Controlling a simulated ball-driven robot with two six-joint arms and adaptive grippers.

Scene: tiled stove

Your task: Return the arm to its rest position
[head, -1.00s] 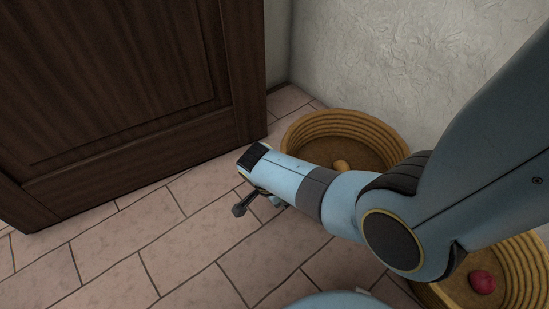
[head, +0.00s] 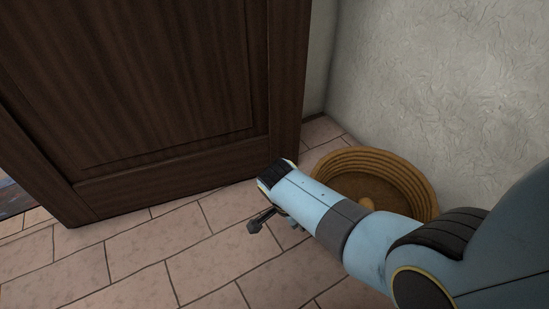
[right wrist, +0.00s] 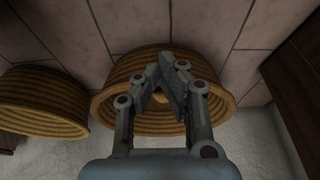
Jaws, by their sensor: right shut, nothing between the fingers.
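My right arm (head: 330,212) reaches in from the right in the head view, above the tiled floor. My right gripper (head: 262,220) is at its far end, partly hidden by the wrist. In the right wrist view the right gripper (right wrist: 168,68) has its fingers closed together with nothing between them. It hangs over a round woven basket (right wrist: 115,80), apart from it as far as I can tell. My left gripper is not in view.
The woven basket (head: 425,185) stands against the plaster wall (head: 440,80), partly behind my arm. A second basket (right wrist: 40,98) shows in the right wrist view. A dark wooden panelled piece (head: 150,95) stands on the left. The tiled floor (head: 130,265) at lower left is clear.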

